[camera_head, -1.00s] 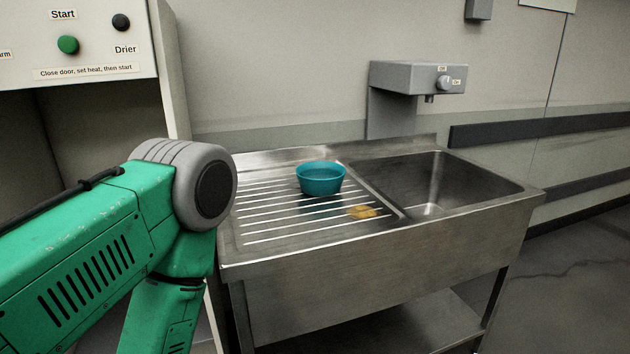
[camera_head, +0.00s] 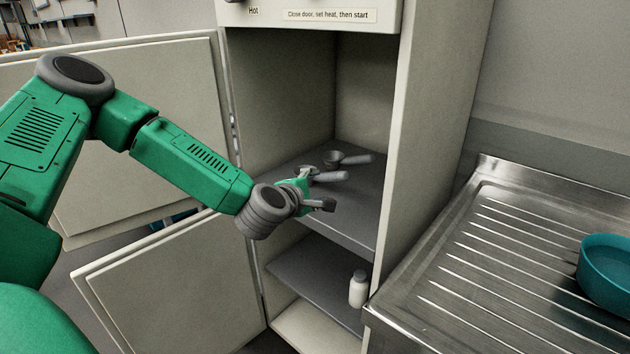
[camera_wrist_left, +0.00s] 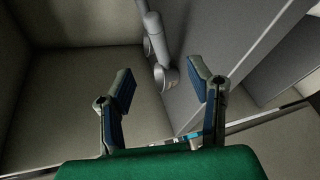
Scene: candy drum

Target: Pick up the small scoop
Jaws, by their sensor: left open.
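Two grey scoops lie on the upper shelf of the open cabinet. The far scoop (camera_head: 340,158) has a dark bowl on the left and a handle pointing right. The near scoop's handle (camera_head: 330,176) also points right; its bowl is largely hidden by my gripper. I cannot tell for sure which is smaller. My left gripper (camera_head: 318,190) is open and empty, just in front of the near scoop. In the left wrist view, two grey rounded handles, a far one (camera_wrist_left: 152,22) and a near one (camera_wrist_left: 165,75), show ahead, between the open fingers (camera_wrist_left: 160,82).
The cabinet's side wall (camera_head: 430,130) stands close to the right of the gripper. Its open doors (camera_head: 170,285) are on the left. A white bottle (camera_head: 358,289) stands on the lower shelf (camera_head: 310,275). A teal bowl (camera_head: 606,275) sits on the steel drainer (camera_head: 450,290) at right.

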